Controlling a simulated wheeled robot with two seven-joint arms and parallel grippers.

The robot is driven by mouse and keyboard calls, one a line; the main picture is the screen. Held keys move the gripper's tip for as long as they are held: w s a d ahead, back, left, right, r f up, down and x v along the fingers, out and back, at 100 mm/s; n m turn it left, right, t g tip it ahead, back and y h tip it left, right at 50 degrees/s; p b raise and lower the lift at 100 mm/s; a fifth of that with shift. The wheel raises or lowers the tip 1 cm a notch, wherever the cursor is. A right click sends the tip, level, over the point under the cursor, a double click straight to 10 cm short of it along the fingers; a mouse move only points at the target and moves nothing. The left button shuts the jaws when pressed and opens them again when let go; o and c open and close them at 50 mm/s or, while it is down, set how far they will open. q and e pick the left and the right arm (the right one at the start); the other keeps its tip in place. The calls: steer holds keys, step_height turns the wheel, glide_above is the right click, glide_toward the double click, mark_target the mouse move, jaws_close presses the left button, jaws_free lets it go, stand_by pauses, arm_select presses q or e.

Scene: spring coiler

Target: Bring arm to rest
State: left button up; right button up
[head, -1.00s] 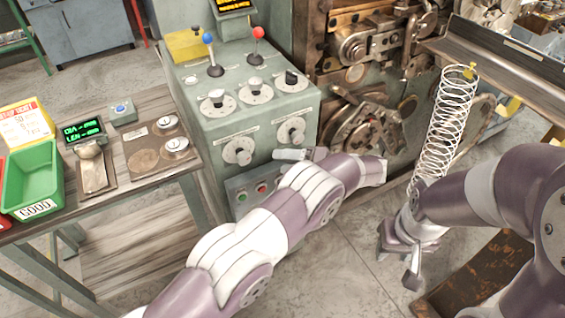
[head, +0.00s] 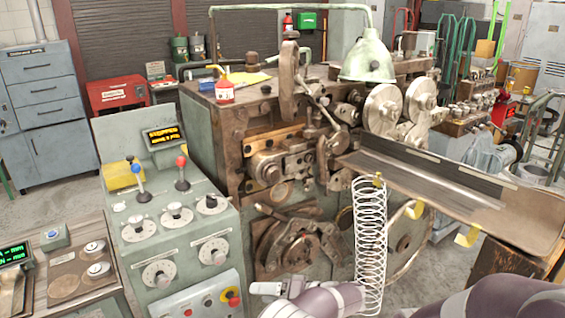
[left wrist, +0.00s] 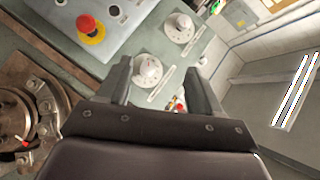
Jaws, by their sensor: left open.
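My left arm comes in low in the head view, and its gripper (head: 264,288) is small and partly hidden beside the lower right of the control panel (head: 125,238). In the left wrist view the left gripper (left wrist: 156,68) is open, its two dark fingers apart with nothing between them. Beyond the fingers are a white knob (left wrist: 147,70) and a red stop button (left wrist: 90,28) on a yellow base. My right arm (head: 500,298) shows only at the bottom right edge; its gripper is out of view.
The coiling machine (head: 300,150) stands behind. The green display (head: 14,255) and side table (head: 75,275) are at left. Bare floor shows between cabinet (head: 45,95) and panel.

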arm_select(q)
steer(key=w+d+f+m+t+h, duration=0.2)
steer(key=w+d+f+t+h, duration=0.2)
steer(key=w+d+t+h, duration=0.6)
steer(key=s+a+r+g+h+p, duration=0.1)
steer(key=s+a+g+h, duration=0.1)
steer(key=s+a+g, duration=0.35)
steer(key=s+a+m+g+h, duration=0.1)
steer(key=s+a+g+h, duration=0.1)
steer(key=s, duration=0.6)
steer(key=s+a+r+g+h+p, duration=0.1)
steer(key=s+a+g+h, duration=0.1)
steer(key=s+a+g, duration=0.3)
steer(key=s+a+r, duration=0.4)
steer(key=s+a, duration=0.2)
steer(key=s, duration=0.2)
steer(key=s+a+r+n+y+p, duration=0.1)
steer(key=s+a+r, duration=0.4)
steer(key=s+a, duration=0.2)
steer(key=shift+s+a+r+y, duration=0.2)
steer(key=shift+s+y, duration=0.1)
steer(key=shift+s, duration=0.4)
arm_select(e)
steer(key=r, duration=0.1)
steer(key=a+r, duration=0.1)
steer(key=r, duration=0.1)
steer(key=shift+w, duration=0.2)
arm_select(q)
steer(key=shift+g, duration=0.25)
